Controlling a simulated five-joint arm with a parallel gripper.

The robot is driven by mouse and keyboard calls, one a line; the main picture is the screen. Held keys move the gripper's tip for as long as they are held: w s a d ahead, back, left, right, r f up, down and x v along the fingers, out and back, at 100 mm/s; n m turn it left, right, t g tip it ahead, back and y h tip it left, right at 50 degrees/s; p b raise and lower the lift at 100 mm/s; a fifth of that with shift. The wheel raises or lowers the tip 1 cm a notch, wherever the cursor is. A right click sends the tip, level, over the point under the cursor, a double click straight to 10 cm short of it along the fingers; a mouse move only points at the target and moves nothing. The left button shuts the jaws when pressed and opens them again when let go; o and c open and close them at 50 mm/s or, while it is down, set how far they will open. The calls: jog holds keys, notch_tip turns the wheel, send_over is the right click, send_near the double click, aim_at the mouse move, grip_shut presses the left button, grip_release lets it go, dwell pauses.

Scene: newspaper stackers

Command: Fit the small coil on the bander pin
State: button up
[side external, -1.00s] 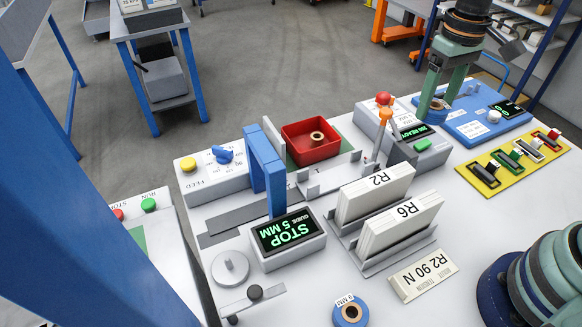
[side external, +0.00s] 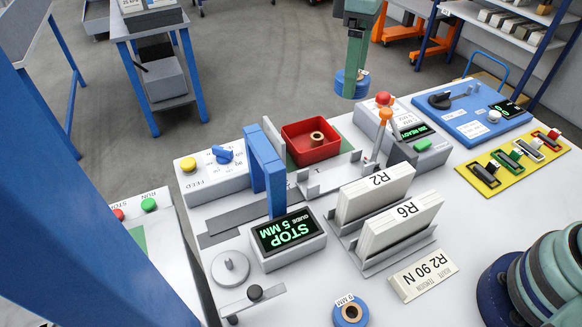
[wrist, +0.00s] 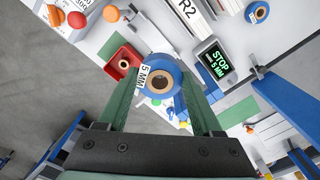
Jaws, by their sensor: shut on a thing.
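My gripper (side external: 357,62) is at the top middle of the side external view, above the far edge of the white table. It is shut on a blue coil (wrist: 174,76) with a tan core and a white 5 MM label. In the side external view the coil (side external: 349,86) hangs low between the fingers, clear of the table. I cannot tell which part is the bander pin; a lever with an orange top (side external: 385,116) stands by the machine with the red button.
A red tray (side external: 298,150) holds a tan ring. A blue plate (side external: 470,122) carries a black lever and small fittings. R2 and R6 stacks (side external: 400,228) stand at centre. The 5 MM STOP display (side external: 287,232) and a blue arch (side external: 262,160) stand left.

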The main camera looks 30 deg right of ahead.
jog(key=s+a+n, duration=0.2)
jog(key=a+n, duration=0.5)
jog(key=a, duration=0.9)
jog(key=n, duration=0.6)
send_over(227, 256)
jog(key=s, duration=0.2)
notch_tip(227, 256, down, 14)
jog(key=shift+s+r, duration=0.1)
jog(key=shift+f, duration=2.75)
jog(key=shift+f, duration=1.8)
jog(key=o, duration=1.5)
jog(key=shift+c, duration=0.2)
